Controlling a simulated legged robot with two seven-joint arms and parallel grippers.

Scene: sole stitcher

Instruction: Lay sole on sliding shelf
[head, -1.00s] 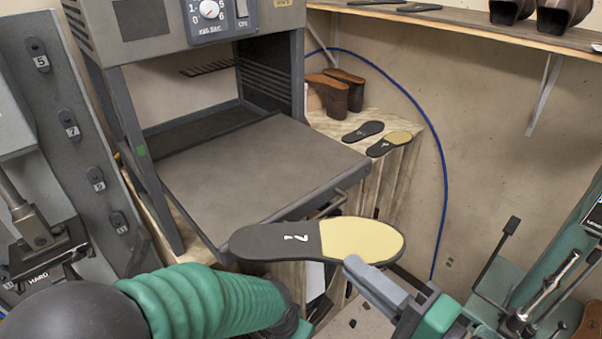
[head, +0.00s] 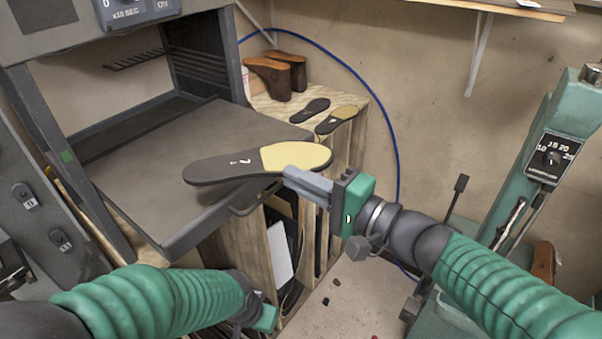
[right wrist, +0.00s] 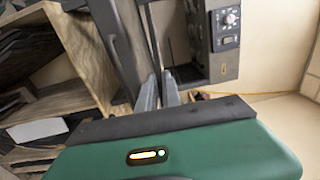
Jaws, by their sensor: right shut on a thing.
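The sole (head: 222,169), dark grey with a pale yellow end and a white mark, is held roughly level in the head view. My right gripper (head: 292,174) is shut on the side of its yellow end. In the right wrist view, the fingers (right wrist: 160,93) close on a thin strip that looks like the sole edge-on. The sliding shelf (head: 145,185) is a flat grey plate pulled out of the machine. The sole overlaps its right front part in the picture and seems to be above it. My left gripper (head: 264,318) is low at the bottom; its fingers are not clear.
The grey machine (head: 190,60) stands behind the shelf, with a handle (head: 255,198) at the shelf's front edge. Two other soles (head: 308,110) and brown shoe forms (head: 268,78) rest on a wooden cabinet (head: 362,130). A green machine (head: 548,140) stands at the right.

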